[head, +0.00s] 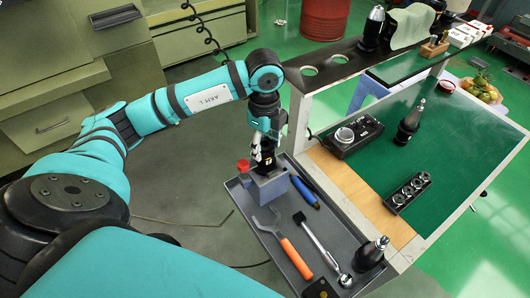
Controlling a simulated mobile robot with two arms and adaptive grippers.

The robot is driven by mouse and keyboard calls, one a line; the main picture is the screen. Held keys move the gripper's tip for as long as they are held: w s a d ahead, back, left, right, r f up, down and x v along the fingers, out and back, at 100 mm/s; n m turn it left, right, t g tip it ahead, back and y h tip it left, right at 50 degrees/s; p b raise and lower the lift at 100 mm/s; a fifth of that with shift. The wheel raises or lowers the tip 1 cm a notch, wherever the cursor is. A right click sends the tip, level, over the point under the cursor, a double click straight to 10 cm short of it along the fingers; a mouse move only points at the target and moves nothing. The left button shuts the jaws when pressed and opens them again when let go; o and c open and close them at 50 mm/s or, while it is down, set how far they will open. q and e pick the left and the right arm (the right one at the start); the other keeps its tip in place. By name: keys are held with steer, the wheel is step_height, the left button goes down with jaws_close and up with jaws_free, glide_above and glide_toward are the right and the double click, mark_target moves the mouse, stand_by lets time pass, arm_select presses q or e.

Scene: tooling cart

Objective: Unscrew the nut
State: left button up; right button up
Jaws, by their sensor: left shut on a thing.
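My left gripper (264,158) reaches down over the tray at the side of the cart, its fingers pointing down. It is shut on a small dark piece at the top of a grey block (268,188), which I take to be the nut. The fingers hide most of it, and I cannot see its thread or whether it is loose. The grey block stands upright at the far left end of the grey tray (262,238). My right gripper is not in view.
The green cart top (450,140) has free room.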

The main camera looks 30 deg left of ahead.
arm_select(q)
steer(key=shift+n, duration=0.8)
steer(key=o, duration=1.5)
